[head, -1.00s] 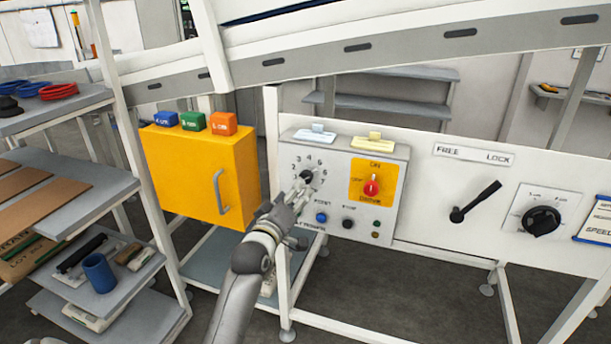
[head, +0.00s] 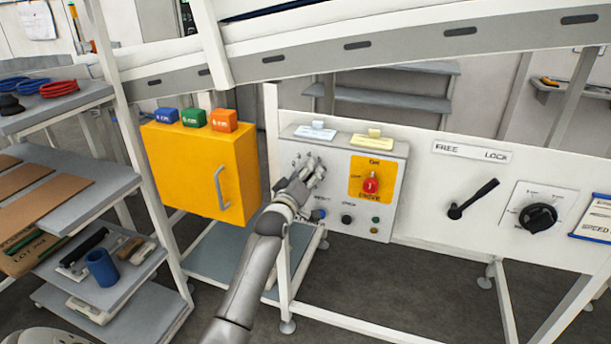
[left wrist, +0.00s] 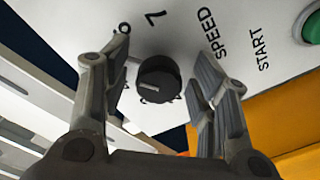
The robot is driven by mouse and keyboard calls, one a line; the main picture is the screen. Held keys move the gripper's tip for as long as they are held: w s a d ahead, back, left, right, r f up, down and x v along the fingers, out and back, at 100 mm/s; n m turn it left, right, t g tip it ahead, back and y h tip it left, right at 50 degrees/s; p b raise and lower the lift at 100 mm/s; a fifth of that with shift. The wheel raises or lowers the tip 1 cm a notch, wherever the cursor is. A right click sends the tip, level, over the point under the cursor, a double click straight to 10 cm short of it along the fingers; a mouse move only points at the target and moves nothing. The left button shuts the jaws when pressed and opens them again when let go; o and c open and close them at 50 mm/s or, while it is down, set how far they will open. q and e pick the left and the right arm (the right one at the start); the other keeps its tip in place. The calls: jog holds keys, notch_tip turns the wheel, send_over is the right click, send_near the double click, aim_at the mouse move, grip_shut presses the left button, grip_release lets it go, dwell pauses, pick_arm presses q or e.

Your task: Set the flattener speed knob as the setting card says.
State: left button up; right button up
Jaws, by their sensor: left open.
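My left gripper (head: 313,170) is at the left part of the grey control panel (head: 400,160) in the head view and hides the numbered knob there. In the left wrist view the gripper (left wrist: 160,58) is open, with a round black knob (left wrist: 159,78) between its fingers. Gaps show on both sides of the knob. A "7" and the word "SPEED" are printed beside it; its pointer is not readable. A blue-edged card (head: 594,220) at the far right of the head view reads "SPEED" in part and is cut off. My right gripper is not in view.
A red switch (head: 371,184) on a yellow plate and several buttons share the panel. Farther right are a black lever (head: 474,200) and another dial (head: 539,217). A yellow cabinet (head: 205,170) stands left. A green button (left wrist: 313,27) shows in the wrist view.

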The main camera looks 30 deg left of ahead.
pick_arm(q)
jog(key=c, duration=1)
jog(key=m, duration=0.3)
jog(key=shift+p, duration=0.4)
jog(key=shift+m, duration=1.2)
jog(key=o, duration=1)
jog(key=v, duration=1.2)
